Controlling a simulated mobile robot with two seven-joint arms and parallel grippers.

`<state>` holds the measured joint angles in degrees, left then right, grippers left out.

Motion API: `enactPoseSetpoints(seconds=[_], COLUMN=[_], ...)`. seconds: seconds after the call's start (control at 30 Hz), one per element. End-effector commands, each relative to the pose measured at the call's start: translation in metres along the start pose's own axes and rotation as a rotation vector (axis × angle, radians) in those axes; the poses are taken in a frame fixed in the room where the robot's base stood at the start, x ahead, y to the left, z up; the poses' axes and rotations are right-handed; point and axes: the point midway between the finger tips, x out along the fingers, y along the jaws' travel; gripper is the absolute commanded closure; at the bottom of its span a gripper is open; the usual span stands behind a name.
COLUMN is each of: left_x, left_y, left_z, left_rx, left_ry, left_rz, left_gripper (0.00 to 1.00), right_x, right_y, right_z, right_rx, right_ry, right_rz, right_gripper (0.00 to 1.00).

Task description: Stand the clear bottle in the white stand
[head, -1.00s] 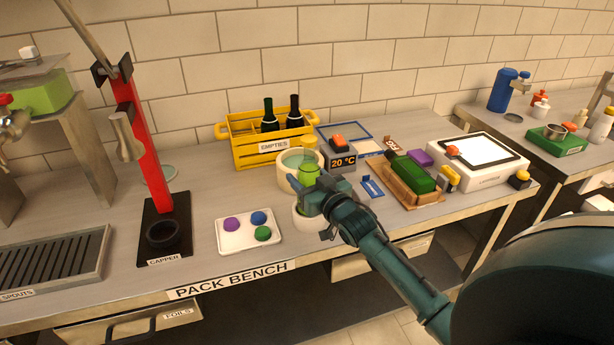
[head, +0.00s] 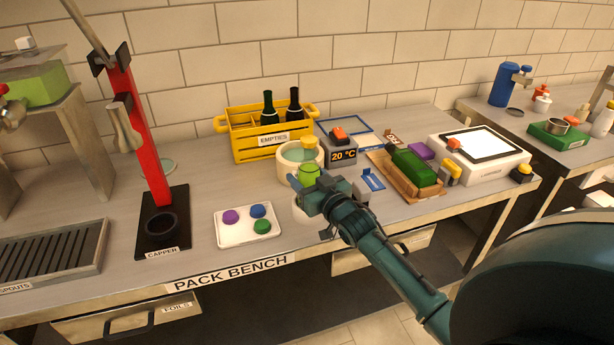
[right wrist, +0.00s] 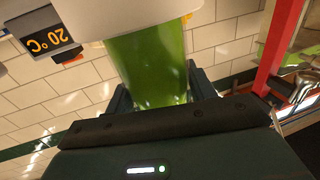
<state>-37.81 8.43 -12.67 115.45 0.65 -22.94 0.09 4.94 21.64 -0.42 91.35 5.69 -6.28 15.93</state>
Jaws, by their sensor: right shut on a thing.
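My right gripper (head: 324,198) is shut on a translucent lime-green bottle (head: 309,174), the only bottle near the stand. The bottle looks about upright, just in front of the cream bath. In the right wrist view the bottle (right wrist: 150,65) lies between the fingers, and its end meets a white surface at the top of the picture. The white stand (head: 300,212) shows partly below the gripper, which hides most of it. I cannot tell whether the bottle's base is inside the stand. My left gripper is out of view.
A cream bath (head: 265,176) with a yellow knob stands behind. A yellow crate (head: 262,152) holds two dark bottles. A 20 °C unit (head: 343,157) and a dark-green bottle (head: 413,169) are to the right. A white tray (head: 230,236) with coloured discs lies to the left.

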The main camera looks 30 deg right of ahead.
Motion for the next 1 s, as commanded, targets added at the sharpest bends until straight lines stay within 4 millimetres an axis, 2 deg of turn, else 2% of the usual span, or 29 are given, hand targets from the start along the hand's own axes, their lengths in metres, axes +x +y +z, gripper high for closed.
enactPoseSetpoints(seconds=[0.7,0.73,1.0], left_x=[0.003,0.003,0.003], left_y=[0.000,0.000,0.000], left_z=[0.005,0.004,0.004], left_rx=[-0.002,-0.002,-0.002], left_ry=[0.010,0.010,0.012], left_rz=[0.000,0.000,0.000], left_gripper=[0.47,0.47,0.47], right_x=[0.001,0.001,0.000], right_y=[0.000,0.000,0.000], right_z=[0.015,0.015,0.016], right_rx=[0.000,0.000,0.000], right_ry=[0.006,0.007,0.003], right_rz=[-0.001,-0.001,0.000], right_gripper=[0.73,0.44,0.22])
